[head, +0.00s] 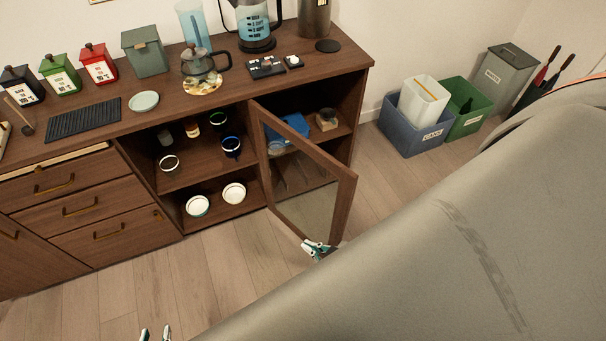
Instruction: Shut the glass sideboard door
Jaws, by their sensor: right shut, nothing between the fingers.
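The sideboard (140,110) is dark wood and stands against the wall. Its glass door (303,187), a clear pane in a wooden frame, stands open. It is hinged on its left side and swings out in front of the right-hand compartment. My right gripper (318,249) is shut and empty at the lower free corner of the door; I cannot tell whether it touches the frame. My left gripper (155,334) shows only its fingertips at the bottom edge, apart and empty, over the floor.
Bowls (197,205), mugs and jars stand on the open shelves; a blue object (289,128) sits behind the door. Canisters (99,66), a teapot (200,64) and a kettle (255,25) stand on top. Bins (412,125) stand at the right wall. Floor before the drawers is clear.

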